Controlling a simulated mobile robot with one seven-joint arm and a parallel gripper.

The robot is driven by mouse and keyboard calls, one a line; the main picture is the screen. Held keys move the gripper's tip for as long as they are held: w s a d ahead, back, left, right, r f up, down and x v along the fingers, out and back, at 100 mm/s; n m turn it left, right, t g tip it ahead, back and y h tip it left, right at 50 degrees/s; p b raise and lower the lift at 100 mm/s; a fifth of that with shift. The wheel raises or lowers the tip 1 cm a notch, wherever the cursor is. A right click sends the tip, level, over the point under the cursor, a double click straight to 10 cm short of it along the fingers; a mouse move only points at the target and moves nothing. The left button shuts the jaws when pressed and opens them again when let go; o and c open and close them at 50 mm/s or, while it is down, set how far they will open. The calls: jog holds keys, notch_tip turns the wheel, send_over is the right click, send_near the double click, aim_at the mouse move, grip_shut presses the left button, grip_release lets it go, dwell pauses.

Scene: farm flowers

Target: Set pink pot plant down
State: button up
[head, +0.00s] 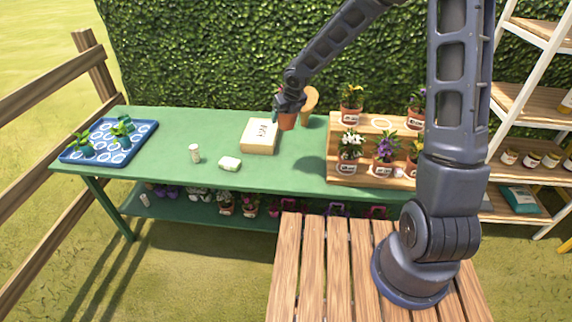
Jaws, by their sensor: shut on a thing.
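My gripper (288,103) is over the back middle of the green table (200,130), pointing down. It is shut on a terracotta pot (288,121), which shows just below the fingers. The pot looks upright; I cannot tell whether its base touches the table or hangs above it.
A wooden stepped stand (343,121) with several labelled flower pots is right of the held pot. A pale box (259,137) lies close to its left. A tan rounded object (310,97) is just behind. A blue tray (122,158) with seedlings lies far left.

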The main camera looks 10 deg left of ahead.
jog(key=shift+s+a+f, duration=0.1)
jog(key=shift+a+f, duration=0.05)
jog(key=shift+f, duration=9.8)
jog(key=shift+f, duration=0.15)
jog(key=o, duration=1.3)
jog(key=shift+v, duration=6.15)
